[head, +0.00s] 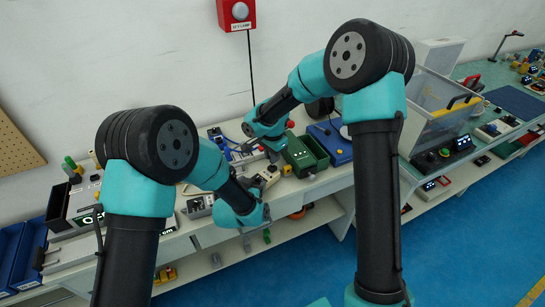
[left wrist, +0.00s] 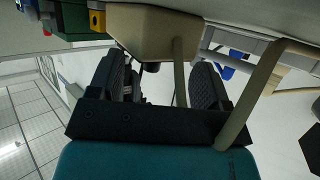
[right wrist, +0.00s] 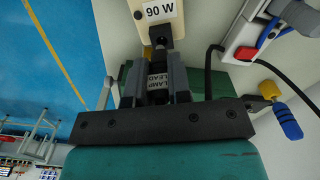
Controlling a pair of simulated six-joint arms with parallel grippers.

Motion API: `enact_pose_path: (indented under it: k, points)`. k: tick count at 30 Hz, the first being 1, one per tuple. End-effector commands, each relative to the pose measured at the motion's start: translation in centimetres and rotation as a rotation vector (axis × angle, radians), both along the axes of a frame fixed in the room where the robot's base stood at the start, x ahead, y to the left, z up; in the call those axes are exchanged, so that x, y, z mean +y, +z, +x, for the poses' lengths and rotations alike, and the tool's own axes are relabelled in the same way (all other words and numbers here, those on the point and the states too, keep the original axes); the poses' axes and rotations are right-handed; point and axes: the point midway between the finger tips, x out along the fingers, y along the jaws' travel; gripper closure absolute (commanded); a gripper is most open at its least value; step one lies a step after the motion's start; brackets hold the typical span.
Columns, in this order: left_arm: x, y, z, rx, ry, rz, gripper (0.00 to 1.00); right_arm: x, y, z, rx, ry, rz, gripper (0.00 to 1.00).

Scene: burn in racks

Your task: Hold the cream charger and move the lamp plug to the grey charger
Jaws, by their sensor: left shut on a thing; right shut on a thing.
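The cream charger (right wrist: 150,18), labelled "90 W", is at the top of the right wrist view. It also fills the top middle of the left wrist view (left wrist: 150,32). My left gripper (left wrist: 157,80) is shut on it, one finger on each side. My right gripper (right wrist: 157,78) is shut on the black lamp plug (right wrist: 157,88), marked "LAMP LEAD". The plug's front meets the charger's end; I cannot tell how deep it sits. In the head view my left gripper (head: 260,190) is below my right gripper (head: 273,155). I cannot pick out the grey charger for certain.
A green box (head: 305,153) and a blue tray (head: 333,142) stand right of the grippers on the bench. A red and white socket block (right wrist: 248,42) with cables and a yellow-and-blue tool (right wrist: 283,112) lie close to my right gripper. A clear bin (head: 435,110) stands farther right.

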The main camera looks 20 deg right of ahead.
Motion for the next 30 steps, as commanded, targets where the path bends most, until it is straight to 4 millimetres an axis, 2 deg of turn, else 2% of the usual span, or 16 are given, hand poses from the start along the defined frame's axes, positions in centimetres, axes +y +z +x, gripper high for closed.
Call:
enact_pose_path:
  k: [12, 26, 27, 30]
  points:
    - [0.0, -0.1, -0.1, 0.002, -0.001, 0.001, 0.57, 0.0, 1.2, 0.0, 0.000, 0.001, 0.000, 1.00]
    - [0.0, -0.1, 0.0, 0.002, -0.001, 0.001, 0.57, 0.0, 1.2, 0.0, 0.000, 0.000, 0.000, 1.00]
    - [0.0, -0.1, 0.0, 0.002, -0.001, 0.001, 0.25, 0.0, 1.2, 0.0, 0.000, 0.000, 0.000, 1.00]
    - [0.0, -0.1, 0.0, 0.001, 0.000, 0.001, 0.15, 0.0, 1.2, 0.0, 0.000, 0.000, 0.000, 1.00]
